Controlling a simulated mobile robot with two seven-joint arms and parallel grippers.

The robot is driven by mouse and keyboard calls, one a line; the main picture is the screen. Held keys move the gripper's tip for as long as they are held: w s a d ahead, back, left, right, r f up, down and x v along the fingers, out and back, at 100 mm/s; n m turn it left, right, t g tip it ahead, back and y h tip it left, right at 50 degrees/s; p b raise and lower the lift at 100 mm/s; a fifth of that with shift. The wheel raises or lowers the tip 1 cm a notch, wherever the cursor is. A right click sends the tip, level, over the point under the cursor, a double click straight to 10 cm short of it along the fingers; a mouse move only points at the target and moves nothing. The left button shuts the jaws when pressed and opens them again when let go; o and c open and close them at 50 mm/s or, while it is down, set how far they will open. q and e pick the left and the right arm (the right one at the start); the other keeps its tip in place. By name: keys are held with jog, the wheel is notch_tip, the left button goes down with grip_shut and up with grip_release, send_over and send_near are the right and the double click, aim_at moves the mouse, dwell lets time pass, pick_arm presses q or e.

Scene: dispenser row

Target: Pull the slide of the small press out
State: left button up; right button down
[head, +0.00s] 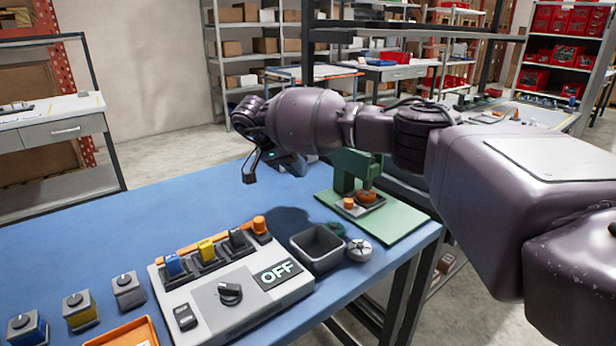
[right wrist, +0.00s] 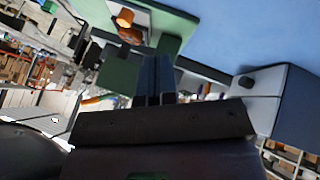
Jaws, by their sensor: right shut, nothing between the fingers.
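The small press has a green frame (head: 346,168) on a pale green base plate at the table's right end. Its orange parts (head: 367,197) sit low at the front, with an orange knob (head: 349,203) left of them. My right gripper (head: 298,165) is left of the press frame, partly hidden by my arm. In the right wrist view its fingers (right wrist: 155,78) are together and empty, beside the green frame (right wrist: 119,76) in the picture. The orange knob (right wrist: 124,18) shows near the top there. Contact cannot be told. My left gripper is not in view.
A grey control box (head: 231,296) with an OFF panel, an open grey bin (head: 318,246) and a round white-topped piece (head: 360,249) stand in front of the press. Several knobbed blocks are at lower left. The blue table's (head: 95,245) back left is clear.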

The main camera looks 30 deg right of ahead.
jog(key=b, duration=0.1)
send_near(336, 209)
jog(key=shift+w+d+f, duration=0.15)
jog(key=shift+w+f, duration=0.15)
jog(key=shift+w, duration=0.25)
jog(key=shift+w+d+f, duration=0.2)
jog(key=shift+w+f, duration=0.1)
jog(key=shift+w, duration=0.3)
jog(key=x, duration=0.4)
jog(key=shift+d, duration=0.1)
jog(key=s, duration=0.1)
jog(key=d, duration=0.1)
jog(key=s, duration=0.1)
jog(key=shift+s+d+r, duration=0.25)
jog(key=shift+s+d, duration=0.2)
jog(key=shift+s, duration=0.15)
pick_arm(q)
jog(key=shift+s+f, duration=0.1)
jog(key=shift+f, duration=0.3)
pick_arm(e)
jog(key=shift+s+f, duration=0.1)
jog(key=shift+f, duration=0.05)
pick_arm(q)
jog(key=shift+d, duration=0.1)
pick_arm(e)
jog(key=shift+d, duration=0.1)
jog(key=shift+s+d, duration=0.1)
